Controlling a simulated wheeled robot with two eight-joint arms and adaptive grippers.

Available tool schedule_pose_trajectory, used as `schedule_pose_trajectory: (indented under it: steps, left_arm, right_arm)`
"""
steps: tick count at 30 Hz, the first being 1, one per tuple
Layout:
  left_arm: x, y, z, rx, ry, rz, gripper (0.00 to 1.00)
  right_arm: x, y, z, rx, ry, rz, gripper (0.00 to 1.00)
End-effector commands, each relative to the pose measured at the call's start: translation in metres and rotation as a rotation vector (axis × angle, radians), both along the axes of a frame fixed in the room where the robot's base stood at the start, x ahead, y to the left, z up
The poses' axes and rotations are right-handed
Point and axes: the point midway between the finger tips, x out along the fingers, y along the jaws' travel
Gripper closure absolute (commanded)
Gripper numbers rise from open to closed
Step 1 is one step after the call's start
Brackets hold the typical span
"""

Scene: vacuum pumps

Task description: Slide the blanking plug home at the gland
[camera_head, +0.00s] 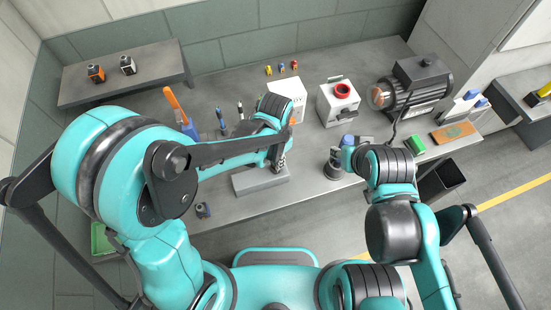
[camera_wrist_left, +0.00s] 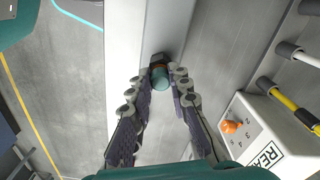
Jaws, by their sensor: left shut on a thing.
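In the left wrist view a short blue-teal cylinder, which looks like the blanking plug (camera_wrist_left: 160,78), sits between the fingertips of my left gripper (camera_wrist_left: 160,82). The fingers close on it from both sides. A dark hex fitting, which looks like the gland (camera_wrist_left: 158,58), is right at the plug's far end. I cannot tell whether the plug touches it or is inside it. In the head view my left gripper (camera_head: 279,163) points down over a pale grey block (camera_head: 262,182) and hides the plug. My right gripper (camera_head: 345,158) is by a grey cylindrical part; its fingers are unclear.
On the bench (camera_head: 225,95) stand a white box (camera_head: 290,87), a white unit with a red ring (camera_head: 342,92) and a dark motor (camera_head: 415,82). Upright tools (camera_head: 240,110) stand left of the white box. A green block (camera_head: 415,144) lies at the right.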

Motion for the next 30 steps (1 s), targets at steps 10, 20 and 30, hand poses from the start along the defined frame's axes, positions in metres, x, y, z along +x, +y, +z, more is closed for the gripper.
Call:
schedule_pose_trajectory:
  steps: [10, 20, 30]
  left_arm:
    - [0.0000, 0.0000, -0.0023, 0.000, 0.000, 0.000, 0.93]
    - [0.0000, 0.0000, -0.0039, 0.000, 0.000, 0.000, 0.58]
    - [0.0003, -0.0002, 0.0014, 0.000, 0.000, 0.000, 0.58]
  right_arm:
    - [0.0000, 0.0000, -0.0024, 0.000, 0.000, 0.000, 0.62]
    - [0.0000, 0.0000, -0.0040, 0.000, 0.000, 0.000, 0.62]
    - [0.0000, 0.0000, -0.0039, 0.000, 0.000, 0.000, 0.62]
